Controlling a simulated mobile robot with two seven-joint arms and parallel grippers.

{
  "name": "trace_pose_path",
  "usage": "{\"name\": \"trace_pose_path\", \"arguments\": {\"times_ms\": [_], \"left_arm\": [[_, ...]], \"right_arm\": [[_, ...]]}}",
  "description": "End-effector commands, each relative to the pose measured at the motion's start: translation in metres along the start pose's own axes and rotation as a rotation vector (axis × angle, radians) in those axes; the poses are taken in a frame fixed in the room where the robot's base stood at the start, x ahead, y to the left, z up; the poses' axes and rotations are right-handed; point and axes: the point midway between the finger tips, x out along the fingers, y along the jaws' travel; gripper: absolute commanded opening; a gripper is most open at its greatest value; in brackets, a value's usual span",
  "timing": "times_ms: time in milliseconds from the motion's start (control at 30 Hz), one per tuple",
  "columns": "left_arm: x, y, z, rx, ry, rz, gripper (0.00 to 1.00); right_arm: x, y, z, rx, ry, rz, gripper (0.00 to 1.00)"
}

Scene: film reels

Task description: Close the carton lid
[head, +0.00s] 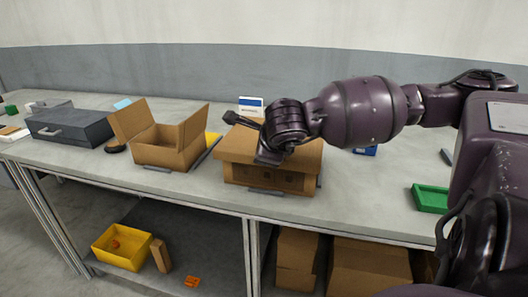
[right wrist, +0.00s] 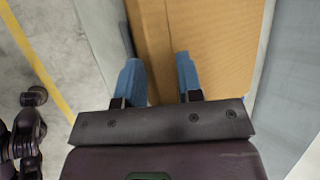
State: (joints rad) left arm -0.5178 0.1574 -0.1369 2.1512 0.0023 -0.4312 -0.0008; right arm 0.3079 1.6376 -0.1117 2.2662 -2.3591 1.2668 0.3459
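A brown carton (head: 240,176) stands on the grey table, and its lid (head: 235,146) lies flat across the top as far as I can see. My right gripper (head: 268,158) is over the lid and hides part of it; its fingertips are hidden in the head view. In the right wrist view, the two blue-tipped fingers (right wrist: 160,75) are apart over brown cardboard (right wrist: 200,35), with nothing gripped between them. I cannot tell if they touch it. My left gripper is not in view.
A second carton (head: 160,153) with raised flaps stands to the left, beside a dark grey case (head: 70,126). A green tray (head: 430,198) is at the right. A yellow bin (head: 121,246) and more boxes are on the lower shelf. The table right of the carton is mostly clear.

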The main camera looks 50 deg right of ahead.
Motion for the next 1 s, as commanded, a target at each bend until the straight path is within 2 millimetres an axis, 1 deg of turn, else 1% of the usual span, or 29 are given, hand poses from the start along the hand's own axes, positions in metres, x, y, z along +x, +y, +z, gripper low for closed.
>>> {"name": "trace_pose_path", "arguments": {"times_ms": [33, 133, 167, 433, 533, 667, 800, 1000], "left_arm": [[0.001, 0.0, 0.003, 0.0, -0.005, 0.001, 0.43], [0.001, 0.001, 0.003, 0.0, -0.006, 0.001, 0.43], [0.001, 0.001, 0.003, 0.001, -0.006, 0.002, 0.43], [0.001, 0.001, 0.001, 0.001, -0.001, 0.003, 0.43], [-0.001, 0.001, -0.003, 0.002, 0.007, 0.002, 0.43], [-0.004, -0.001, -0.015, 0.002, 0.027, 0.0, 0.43], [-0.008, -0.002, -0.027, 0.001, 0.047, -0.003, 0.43], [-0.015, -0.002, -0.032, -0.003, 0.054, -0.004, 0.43]], "right_arm": [[0.006, 0.001, -0.004, 0.001, 0.016, 0.002, 0.38], [0.005, 0.002, -0.004, 0.001, 0.014, 0.004, 0.53], [0.005, 0.002, -0.004, 0.001, 0.014, 0.004, 0.56], [0.002, 0.001, -0.002, 0.002, 0.006, 0.004, 0.56], [-0.005, 0.0, -0.001, 0.002, 0.003, 0.003, 0.56], [-0.024, -0.002, 0.0, 0.003, -0.002, 0.001, 0.56], [-0.051, -0.003, 0.0, 0.003, -0.002, -0.001, 0.56], [-0.084, -0.002, -0.001, 0.003, 0.002, -0.001, 0.56]]}}
